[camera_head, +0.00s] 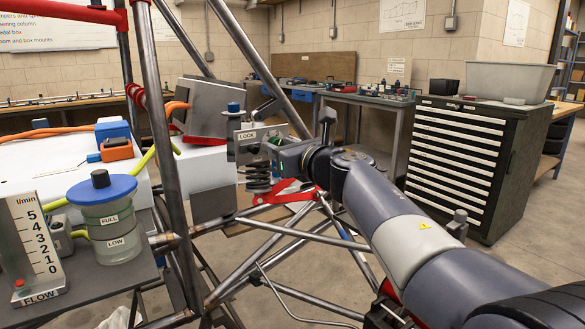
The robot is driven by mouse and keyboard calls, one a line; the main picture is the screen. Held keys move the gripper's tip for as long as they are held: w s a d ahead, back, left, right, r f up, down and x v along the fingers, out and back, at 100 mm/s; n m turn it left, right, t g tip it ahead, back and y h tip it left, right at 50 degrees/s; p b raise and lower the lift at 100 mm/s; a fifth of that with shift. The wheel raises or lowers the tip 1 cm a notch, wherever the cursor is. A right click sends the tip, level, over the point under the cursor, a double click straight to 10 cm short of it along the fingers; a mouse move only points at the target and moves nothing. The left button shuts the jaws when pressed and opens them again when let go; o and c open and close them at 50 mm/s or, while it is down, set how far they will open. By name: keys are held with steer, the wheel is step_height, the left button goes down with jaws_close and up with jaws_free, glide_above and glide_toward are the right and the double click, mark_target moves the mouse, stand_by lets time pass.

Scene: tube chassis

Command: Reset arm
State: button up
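My arm reaches in from the lower right, and my gripper (276,153) is near the middle of the view, pointing left. It is beside a grey block labelled LOCK (247,135), which has a blue knob (234,108) on top and a dark coil spring (257,177) below. The gripper's tips are against or just in front of this block. I cannot tell whether they touch it, or whether they are open or shut. A red lever-like part (285,194) lies just under my gripper.
Steel chassis tubes (160,130) stand at the left and cross below my arm. A blue-lidded reservoir (112,215) and a flow gauge (33,245) stand at the lower left. A drawer cabinet (470,150) with a grey bin (505,80) is behind at the right. Open floor lies between.

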steer(key=v, duration=1.1)
steer(key=x, duration=1)
steer(key=shift+w+a, duration=0.25)
steer(key=shift+w+a+r+m+p, duration=0.1)
steer(key=shift+w+r+m+p, duration=0.1)
steer(key=shift+w+m+p, duration=0.15)
steer(key=m+p, duration=0.3)
steer(key=m, duration=0.2)
steer(key=shift+s, duration=0.2)
steer(key=m+p, duration=0.2)
steer(key=m, duration=0.3)
steer(key=shift+m+p, duration=0.25)
steer(key=shift+p, duration=0.1)
steer(key=m+p, duration=0.3)
steer(key=m, duration=0.2)
steer(key=m+p, duration=0.1)
steer(key=m, duration=0.1)
steer(key=m+p, duration=0.1)
steer(key=m, duration=0.1)
steer(key=shift+f+m+p, duration=0.2)
steer(key=shift+m+p, duration=0.15)
steer(key=shift+m, duration=0.05)
